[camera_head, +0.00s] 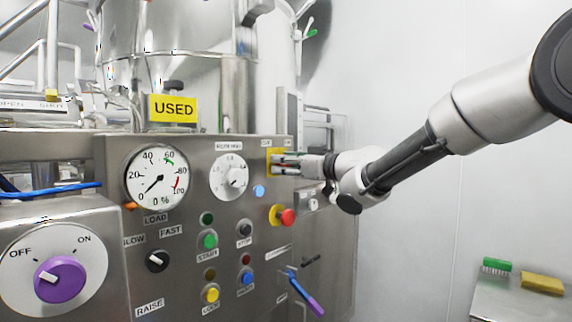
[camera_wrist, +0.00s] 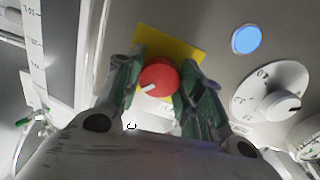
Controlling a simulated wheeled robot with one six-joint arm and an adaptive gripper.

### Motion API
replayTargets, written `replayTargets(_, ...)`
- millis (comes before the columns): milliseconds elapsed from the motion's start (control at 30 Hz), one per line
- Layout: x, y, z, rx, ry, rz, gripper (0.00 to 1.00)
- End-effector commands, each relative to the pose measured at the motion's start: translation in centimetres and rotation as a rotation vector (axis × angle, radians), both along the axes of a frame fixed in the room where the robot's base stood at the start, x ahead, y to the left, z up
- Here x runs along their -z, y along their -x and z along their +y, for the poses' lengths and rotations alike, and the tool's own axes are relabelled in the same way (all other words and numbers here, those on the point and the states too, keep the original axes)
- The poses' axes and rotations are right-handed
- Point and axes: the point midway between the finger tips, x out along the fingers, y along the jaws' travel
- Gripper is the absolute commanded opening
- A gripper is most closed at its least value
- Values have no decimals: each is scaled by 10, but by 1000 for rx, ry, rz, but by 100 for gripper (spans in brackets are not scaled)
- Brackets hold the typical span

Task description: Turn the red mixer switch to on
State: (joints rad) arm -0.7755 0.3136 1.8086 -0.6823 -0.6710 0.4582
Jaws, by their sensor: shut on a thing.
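The red mixer switch (camera_wrist: 158,76) is a round red knob with a white pointer mark, on a yellow plate (camera_wrist: 182,46) in the wrist view. My gripper (camera_wrist: 158,84) has its green-padded fingers on both sides of the knob and is shut on it. In the head view my gripper (camera_head: 283,160) reaches the upper right of the steel panel, at the yellow plate (camera_head: 271,155). There the gripper hides the red knob. The small labels above the plate are too small to read surely.
A white dial (camera_head: 229,177) and a blue button (camera_head: 259,191) are left of and below the gripper. A red emergency stop (camera_head: 287,217) sits below it. A purple OFF/ON knob (camera_head: 60,279) is at the lower left. A side table (camera_head: 510,300) stands at the right.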

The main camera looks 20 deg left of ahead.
Motion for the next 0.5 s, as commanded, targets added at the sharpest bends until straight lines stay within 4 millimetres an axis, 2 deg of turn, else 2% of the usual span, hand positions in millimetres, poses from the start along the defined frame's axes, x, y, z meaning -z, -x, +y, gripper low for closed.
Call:
replayTargets(200,2,0,0,0,-30,82,14)
replayTargets(500,3,0,0,1,-43,117,14)
